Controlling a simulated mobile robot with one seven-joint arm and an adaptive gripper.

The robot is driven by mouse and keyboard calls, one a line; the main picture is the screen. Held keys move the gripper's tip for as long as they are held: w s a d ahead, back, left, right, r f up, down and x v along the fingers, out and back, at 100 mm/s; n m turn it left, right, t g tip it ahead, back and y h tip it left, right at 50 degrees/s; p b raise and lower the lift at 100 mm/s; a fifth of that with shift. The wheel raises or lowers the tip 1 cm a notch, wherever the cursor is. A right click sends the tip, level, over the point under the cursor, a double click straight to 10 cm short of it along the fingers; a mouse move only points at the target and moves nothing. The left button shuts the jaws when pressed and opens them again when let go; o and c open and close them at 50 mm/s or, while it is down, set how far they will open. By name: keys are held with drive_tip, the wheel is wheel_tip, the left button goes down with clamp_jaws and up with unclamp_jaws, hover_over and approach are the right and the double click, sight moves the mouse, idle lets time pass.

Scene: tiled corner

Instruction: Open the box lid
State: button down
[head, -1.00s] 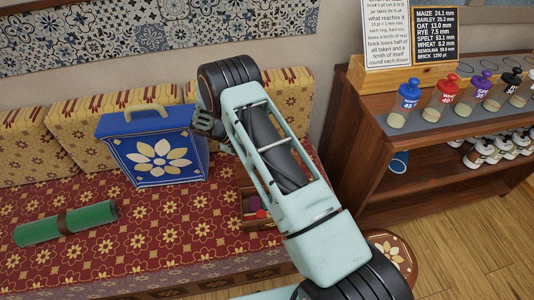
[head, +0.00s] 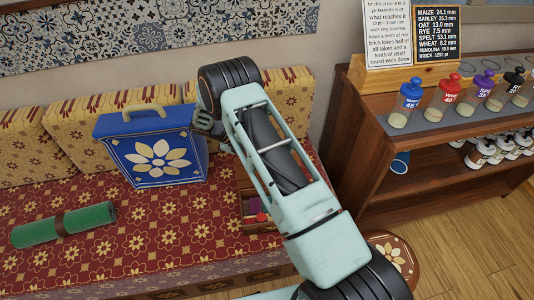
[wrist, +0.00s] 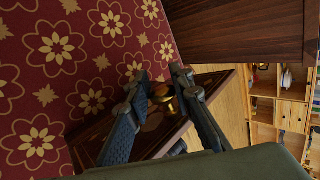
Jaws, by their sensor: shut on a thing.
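A wooden box (head: 247,226) sits on the red patterned seat, partly hidden behind my arm in the head view. Small red and purple things show inside it, so its top is at least partly open there. In the wrist view a dark wooden panel (wrist: 157,122), which looks like the lid, carries a brass knob (wrist: 163,97). My gripper (wrist: 160,76) has its two fingers on either side of the knob and is shut on it. In the head view the fingertips are hidden behind my arm.
A blue handled case (head: 150,158) with a flower stands left of my arm. A green roll (head: 64,224) lies on the seat (head: 120,255). A wooden shelf unit (head: 349,130) with several bottles stands close on the right.

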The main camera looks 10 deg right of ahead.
drive_tip(key=shift+s+a+f, duration=0.1)
drive_tip(key=shift+a+f, duration=0.1)
drive_tip(key=shift+f, duration=0.1)
drive_tip(key=c, duration=1.7)
unclamp_jaws()
drive_tip(key=shift+r, duration=0.1)
drive_tip(key=shift+d, duration=0.1)
drive_tip(key=v, duration=1.2)
